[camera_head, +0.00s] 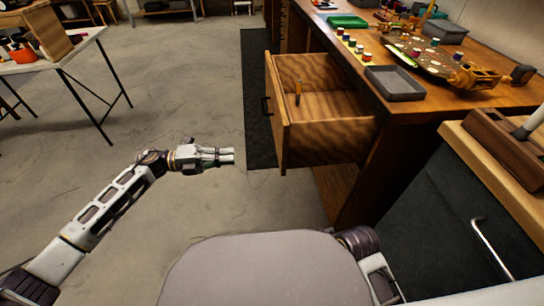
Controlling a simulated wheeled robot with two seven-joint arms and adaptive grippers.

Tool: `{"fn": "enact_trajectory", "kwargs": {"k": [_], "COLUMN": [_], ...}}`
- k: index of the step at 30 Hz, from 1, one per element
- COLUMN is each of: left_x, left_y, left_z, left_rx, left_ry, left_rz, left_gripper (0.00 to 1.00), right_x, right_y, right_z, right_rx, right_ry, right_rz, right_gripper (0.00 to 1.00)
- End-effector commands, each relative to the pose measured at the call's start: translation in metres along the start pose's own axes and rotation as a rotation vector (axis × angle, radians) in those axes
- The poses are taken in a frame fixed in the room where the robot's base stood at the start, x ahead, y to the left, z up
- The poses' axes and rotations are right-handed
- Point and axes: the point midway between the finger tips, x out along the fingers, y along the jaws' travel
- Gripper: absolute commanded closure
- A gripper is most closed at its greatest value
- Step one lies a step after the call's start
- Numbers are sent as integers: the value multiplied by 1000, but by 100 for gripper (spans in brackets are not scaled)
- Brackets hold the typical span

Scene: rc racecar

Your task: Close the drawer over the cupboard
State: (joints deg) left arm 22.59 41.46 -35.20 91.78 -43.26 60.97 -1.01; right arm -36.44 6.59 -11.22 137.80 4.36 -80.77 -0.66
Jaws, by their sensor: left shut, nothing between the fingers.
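The wooden drawer (326,150) stands pulled out from under the workbench, at the middle right. Its front panel (276,105) faces left and carries a dark handle (265,105). My right gripper is not in view; only part of my right arm shows at the bottom. Under the drawer is the wooden side of the cupboard (338,188), partly hidden.
The workbench top (440,97) holds a grey tray (394,83), a green tray (347,21) and a car-like model (440,62). A dark cabinet with a metal handle (492,248) stands at the right. A white table (50,57) is at upper left. The floor left of the drawer is clear.

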Motion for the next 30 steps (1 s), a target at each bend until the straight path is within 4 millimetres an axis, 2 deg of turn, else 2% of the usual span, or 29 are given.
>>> {"fn": "enact_trajectory", "kwargs": {"k": [17, 23, 30], "left_x": [6, 23, 54], "left_y": [-1, -1, -1], "left_z": [-1, -1, -1], "left_rx": [3, 4, 4], "left_ry": [5, 4, 6], "left_rz": [0, 0, -1], "left_gripper": [100, 100, 100], "right_x": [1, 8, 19], "right_y": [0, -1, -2], "right_z": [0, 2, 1], "right_rx": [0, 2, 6], "right_ry": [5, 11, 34], "right_rz": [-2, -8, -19], "right_gripper": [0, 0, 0]}}
